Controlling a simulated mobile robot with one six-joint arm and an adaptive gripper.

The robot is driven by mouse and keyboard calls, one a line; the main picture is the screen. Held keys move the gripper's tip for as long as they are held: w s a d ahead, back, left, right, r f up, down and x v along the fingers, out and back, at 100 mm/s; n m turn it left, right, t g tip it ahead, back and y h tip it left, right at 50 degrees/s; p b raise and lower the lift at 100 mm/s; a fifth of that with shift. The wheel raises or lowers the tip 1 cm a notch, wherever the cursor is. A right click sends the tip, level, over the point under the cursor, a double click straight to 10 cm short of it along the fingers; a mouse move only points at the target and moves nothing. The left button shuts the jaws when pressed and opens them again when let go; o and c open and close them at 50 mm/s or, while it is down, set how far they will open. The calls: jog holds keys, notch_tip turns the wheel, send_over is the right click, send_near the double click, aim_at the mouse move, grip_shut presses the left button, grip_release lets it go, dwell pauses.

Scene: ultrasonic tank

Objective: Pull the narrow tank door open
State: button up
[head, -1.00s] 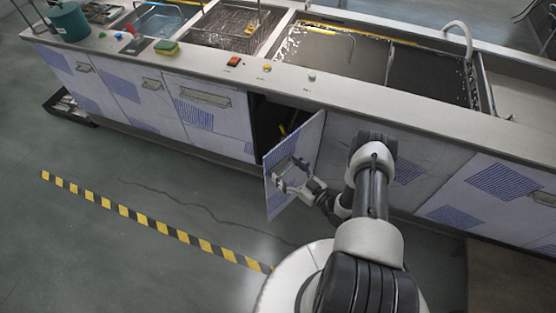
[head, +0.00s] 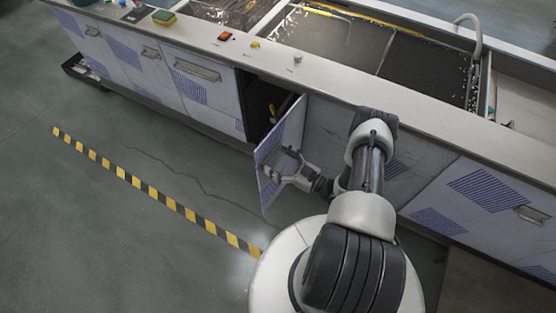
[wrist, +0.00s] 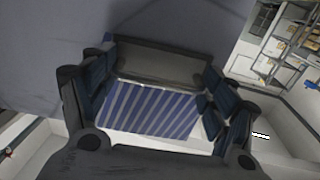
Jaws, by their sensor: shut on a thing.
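The narrow tank door (head: 290,132) stands swung out from the cabinet front, hinged on its right side. A dark opening (head: 262,104) shows behind it on the left. My gripper (head: 280,164) is at the outer face of the door, around its handle. In the wrist view my gripper (wrist: 158,88) has its dark finger pads at both ends of the grey handle (wrist: 160,66), shut on it. A blue-striped patch (wrist: 150,108) of the door shows below the handle. The exact finger contact is partly hidden in the head view.
The long counter (head: 340,82) with tanks runs above the cabinet. Other closed doors, one with a handle (head: 197,70), lie to the left. A yellow-black floor strip (head: 150,192) crosses the open floor left of my base. Inside the opening is a small yellow item (head: 272,110).

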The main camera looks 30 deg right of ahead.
jog(key=shift+w+d+r, duration=0.15)
jog(key=shift+w+d, duration=0.05)
jog(key=shift+d, duration=0.05)
jog(key=o, duration=1.4)
jog(key=v, duration=1.2)
jog(key=shift+s+a+f, duration=0.2)
jog(key=shift+c, duration=0.3)
